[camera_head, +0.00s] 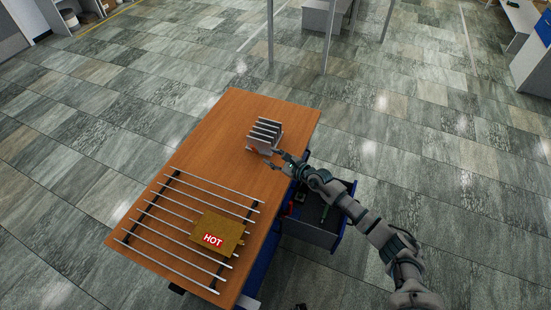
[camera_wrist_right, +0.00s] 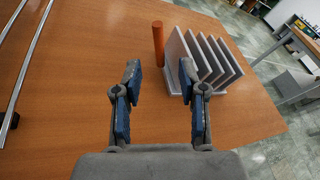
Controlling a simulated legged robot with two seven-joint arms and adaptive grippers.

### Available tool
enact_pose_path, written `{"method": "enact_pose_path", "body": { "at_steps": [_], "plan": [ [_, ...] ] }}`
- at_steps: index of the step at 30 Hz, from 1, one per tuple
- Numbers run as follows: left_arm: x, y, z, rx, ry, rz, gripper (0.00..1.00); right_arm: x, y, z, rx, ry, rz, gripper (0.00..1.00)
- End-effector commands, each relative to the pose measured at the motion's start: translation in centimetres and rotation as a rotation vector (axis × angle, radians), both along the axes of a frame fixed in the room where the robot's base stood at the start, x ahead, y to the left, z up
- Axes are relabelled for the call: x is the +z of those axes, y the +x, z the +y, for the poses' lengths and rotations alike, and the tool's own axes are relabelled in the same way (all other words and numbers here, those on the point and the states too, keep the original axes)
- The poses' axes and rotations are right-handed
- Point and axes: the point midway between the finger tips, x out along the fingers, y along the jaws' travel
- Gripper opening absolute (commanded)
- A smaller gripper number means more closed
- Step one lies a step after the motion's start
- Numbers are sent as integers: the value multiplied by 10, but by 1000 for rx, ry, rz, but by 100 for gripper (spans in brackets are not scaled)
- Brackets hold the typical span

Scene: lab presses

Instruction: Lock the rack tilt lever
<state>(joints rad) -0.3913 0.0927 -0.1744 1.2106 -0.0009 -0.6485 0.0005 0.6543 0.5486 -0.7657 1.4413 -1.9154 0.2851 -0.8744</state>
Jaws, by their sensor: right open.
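The grey slotted rack (camera_head: 265,134) stands on the wooden table near its far end. In the right wrist view the rack (camera_wrist_right: 208,62) shows several parallel upright plates. An orange-red upright rod (camera_wrist_right: 158,44), which looks like the lever, stands at the rack's left side in that view. My right gripper (camera_head: 272,158) is open and empty, just in front of the rack on its near side. In the wrist view its fingers (camera_wrist_right: 158,75) are spread, with the rod beyond and between them, apart from both fingertips. My left gripper is not in view.
A metal rod grate (camera_head: 160,218) lies on the near part of the wooden table (camera_head: 222,122). A yellow-brown block with a HOT label (camera_head: 217,232) rests on it. An open drawer (camera_head: 318,232) juts out from the table's right side, under my right arm.

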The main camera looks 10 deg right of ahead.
Motion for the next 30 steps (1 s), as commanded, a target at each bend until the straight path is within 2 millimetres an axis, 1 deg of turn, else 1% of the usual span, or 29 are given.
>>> {"method": "enact_pose_path", "body": {
  "at_steps": [1, 4, 12, 13, 14, 15, 17, 18, 20, 21, 23, 24, 26, 27, 29, 30],
  "plan": [
    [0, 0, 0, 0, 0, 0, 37, 0, -5, -4, 0, -1, 1, 41],
    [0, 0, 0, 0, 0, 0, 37, 2, -9, -7, 0, -1, 1, 41],
    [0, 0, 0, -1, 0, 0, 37, 3, -11, -8, 0, -1, 1, 41],
    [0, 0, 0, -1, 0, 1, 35, 3, -11, -8, 0, -1, 1, 41],
    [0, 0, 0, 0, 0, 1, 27, 3, -11, -8, 0, 2, 1, 41],
    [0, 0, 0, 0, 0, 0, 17, 3, -12, -7, -1, 13, 5, 41],
    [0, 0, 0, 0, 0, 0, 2, 3, -15, -4, -8, 63, 16, 41],
    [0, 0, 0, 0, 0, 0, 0, 3, -19, 0, -18, 126, 34, 41],
    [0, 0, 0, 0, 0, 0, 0, 4, -27, 7, -43, 270, 73, 41],
    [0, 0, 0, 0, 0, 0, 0, 4, -33, 10, -71, 396, 110, 41],
    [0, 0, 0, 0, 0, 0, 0, 4, -43, 11, -132, 621, 177, 41],
    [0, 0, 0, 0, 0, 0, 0, 2, -50, 6, -188, 785, 229, 41],
    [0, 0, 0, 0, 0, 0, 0, -7, -60, -6, -287, 1031, 311, 41],
    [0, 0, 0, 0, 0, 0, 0, -15, -67, -18, -362, 1191, 364, 41],
    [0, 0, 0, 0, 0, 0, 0, -35, -79, -37, -489, 1422, 444, 41],
    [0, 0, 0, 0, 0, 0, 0, -51, -89, -50, -581, 1568, 493, 41]
  ]
}}
